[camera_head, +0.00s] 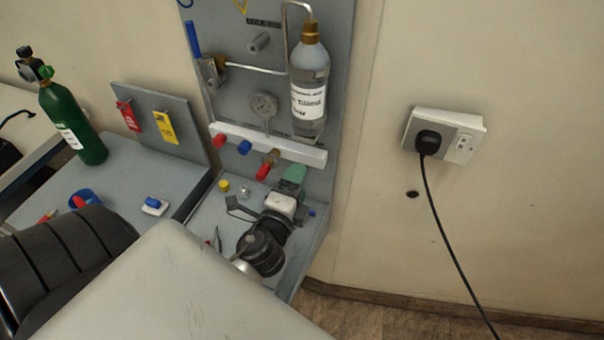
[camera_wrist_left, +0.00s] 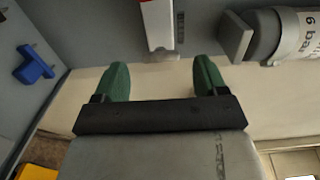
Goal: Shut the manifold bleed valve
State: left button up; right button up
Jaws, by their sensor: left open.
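The white manifold bar (camera_head: 270,143) runs across the lower part of the grey upright panel. A red knob (camera_head: 220,141), a blue knob (camera_head: 244,147) and a brass valve with a red handle (camera_head: 265,169) stick out of it. I cannot tell from labels which one is the bleed valve. My left gripper (camera_head: 292,175) is just below and right of the red-handled valve, seemingly apart from it. In the left wrist view its two green fingers (camera_wrist_left: 160,80) are spread with nothing between them. A white block (camera_wrist_left: 158,25) shows beyond them. My right gripper is not in view.
A clear bottle (camera_head: 310,90), a gauge (camera_head: 264,105) and a blue lever (camera_head: 193,38) are on the panel above the bar. A green cylinder (camera_head: 72,125) stands on the left bench. A wall socket (camera_head: 445,135) with a black cable is at right.

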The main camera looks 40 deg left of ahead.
pick_arm(q)
jog(key=b+v, duration=0.2)
jog(key=v, duration=0.4)
jog(key=shift+s, duration=0.35)
jog(key=shift+s+d, duration=0.1)
jog(key=shift+d, duration=0.05)
